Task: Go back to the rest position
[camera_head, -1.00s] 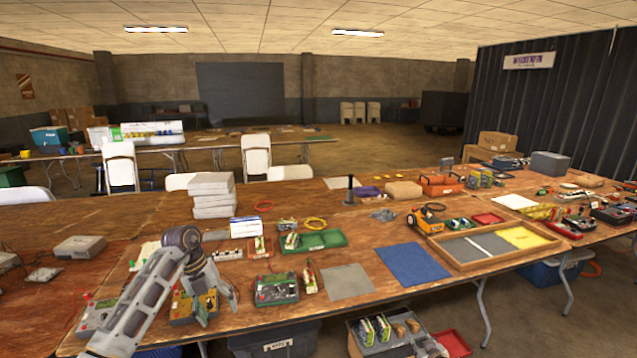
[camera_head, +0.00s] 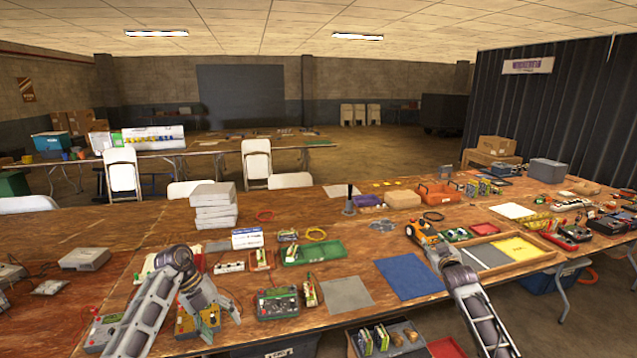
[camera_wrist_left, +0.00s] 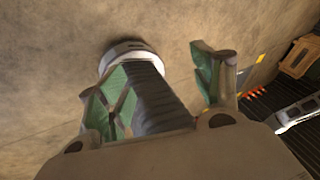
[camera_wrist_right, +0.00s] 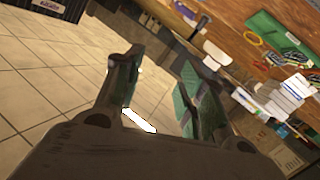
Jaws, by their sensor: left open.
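My left arm comes in from the lower left in the head view, bends at a dark joint, and its left gripper (camera_head: 210,312) hangs over the front left of the table, above a yellow-and-grey charger unit (camera_head: 190,322). In the left wrist view its fingers (camera_wrist_left: 158,85) stand apart, with a dark ribbed cylinder on a white ring showing between them; I cannot tell whether it touches them. My right arm (camera_head: 478,305) reaches in from the lower right. Its fingertips are not clear in the head view.
The wooden table (camera_head: 130,225) carries a blue mat (camera_head: 408,277), a grey mat (camera_head: 345,294), a green tray (camera_head: 325,250), stacked grey boxes (camera_head: 213,207) and a divided wooden tray (camera_head: 550,245). An orange-and-black tool (camera_head: 422,233) lies by my right arm. White chairs (camera_head: 257,160) stand behind.

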